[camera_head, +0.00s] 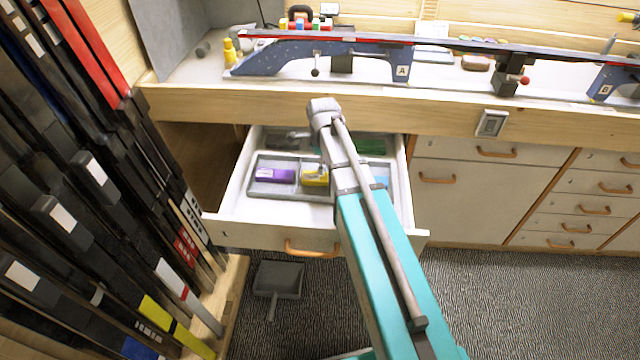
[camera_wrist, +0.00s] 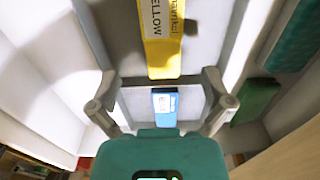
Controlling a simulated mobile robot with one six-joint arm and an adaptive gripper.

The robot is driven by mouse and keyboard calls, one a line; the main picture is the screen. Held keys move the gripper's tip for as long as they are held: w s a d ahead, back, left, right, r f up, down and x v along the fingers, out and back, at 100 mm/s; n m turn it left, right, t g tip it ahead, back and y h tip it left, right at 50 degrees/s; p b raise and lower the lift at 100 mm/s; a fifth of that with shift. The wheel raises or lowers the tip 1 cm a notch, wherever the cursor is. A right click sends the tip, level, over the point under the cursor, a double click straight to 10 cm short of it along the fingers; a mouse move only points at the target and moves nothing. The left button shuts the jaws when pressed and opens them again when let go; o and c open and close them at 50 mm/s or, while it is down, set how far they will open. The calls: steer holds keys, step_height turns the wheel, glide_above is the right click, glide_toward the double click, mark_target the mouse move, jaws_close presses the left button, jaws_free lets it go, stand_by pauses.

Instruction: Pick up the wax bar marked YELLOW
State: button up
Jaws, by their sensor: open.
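The yellow wax bar (camera_wrist: 162,55) shows a white label with the word YELLOW, partly cut off at the top of the wrist view. It lies in a compartment of a grey tray (camera_head: 282,190) in the open drawer; the bar also shows in the head view (camera_head: 312,180), partly hidden by my arm. My gripper (camera_wrist: 161,76) is open and empty, with its fingers apart on either side of the bar's near end in the picture. The gap in height between fingers and bar is hard to judge. My arm largely hides the gripper in the head view.
A purple bar (camera_head: 275,175) lies left of the yellow one in the tray. A blue bar (camera_wrist: 165,106) lies beyond a divider. Green items (camera_wrist: 256,101) lie beside the tray. The drawer walls (camera_head: 236,180) and the bench edge (camera_head: 230,108) bound the space.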

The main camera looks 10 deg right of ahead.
steer(key=shift+f, duration=0.5)
steer(key=shift+b, duration=0.3)
steer(key=shift+w+a+f+b, duration=0.1)
steer(key=shift+w+f+b, duration=0.05)
steer(key=shift+f+b, duration=1.15)
steer(key=shift+w+f+b, duration=0.1)
steer(key=shift+f+b, duration=1.15)
steer(key=shift+f, duration=0.05)
steer(key=c, duration=1.3)
steer(key=shift+o, duration=0.2)
steer(key=shift+r, duration=0.25)
step_height(320, 180, up, 2)
steer(key=shift+r+p, duration=0.1)
steer(key=shift+p, duration=1.15)
steer(key=s+a+r+p, duration=0.1)
steer(key=s+r+p, duration=0.9)
steer(key=s, duration=0.4)
steer(key=shift+a+r, duration=0.2)
steer(key=shift+a, duration=0.2)
